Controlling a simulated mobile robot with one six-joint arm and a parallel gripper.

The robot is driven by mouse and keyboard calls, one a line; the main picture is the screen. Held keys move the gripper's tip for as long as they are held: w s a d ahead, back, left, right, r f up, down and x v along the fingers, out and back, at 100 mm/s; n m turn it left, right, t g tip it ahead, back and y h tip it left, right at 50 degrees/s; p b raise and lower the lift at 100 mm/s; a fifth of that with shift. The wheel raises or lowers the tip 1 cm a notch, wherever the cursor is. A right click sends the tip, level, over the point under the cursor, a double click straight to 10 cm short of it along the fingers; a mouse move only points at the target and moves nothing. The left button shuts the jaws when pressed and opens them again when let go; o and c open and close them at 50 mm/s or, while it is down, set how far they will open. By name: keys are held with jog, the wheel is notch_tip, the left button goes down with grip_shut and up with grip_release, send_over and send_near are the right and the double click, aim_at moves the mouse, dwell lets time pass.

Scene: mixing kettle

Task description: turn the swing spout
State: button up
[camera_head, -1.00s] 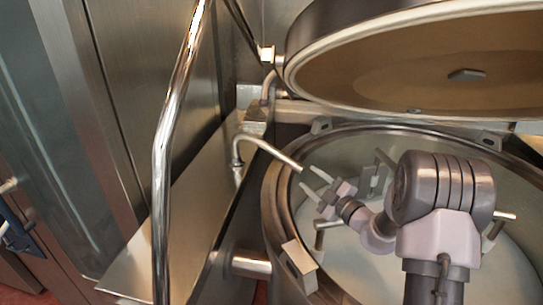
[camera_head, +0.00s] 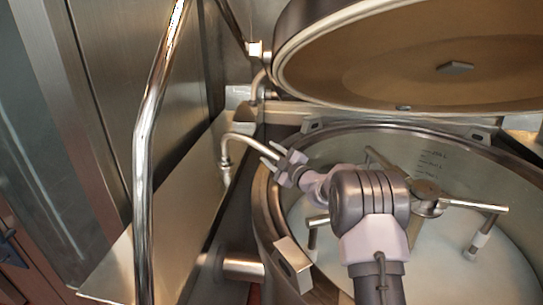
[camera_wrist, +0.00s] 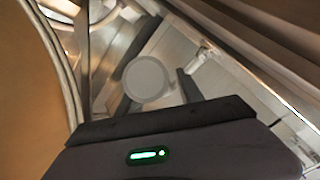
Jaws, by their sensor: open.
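The swing spout (camera_head: 243,137) is a thin bent metal pipe left of the kettle in the head view. It rises from a short upright base, bends over and runs right toward the kettle rim. My gripper (camera_head: 270,153) is at the spout's free end, with its open fingers on either side of the pipe or very close to it. I cannot tell whether they touch it. The spout's tip is hidden by my gripper. The wrist view shows the dark wrist housing with a green light; the fingers are not clear there.
The open kettle (camera_head: 262,205) has a mixing arm (camera_head: 428,197) inside. Its raised lid (camera_head: 420,70) hangs over the back. A shiny upright rail (camera_head: 141,170) stands at the left, beside a steel ledge (camera_head: 165,215). A round grey disc (camera_wrist: 147,79) shows in the wrist view.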

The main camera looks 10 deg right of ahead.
grip_shut()
dwell(1.3)
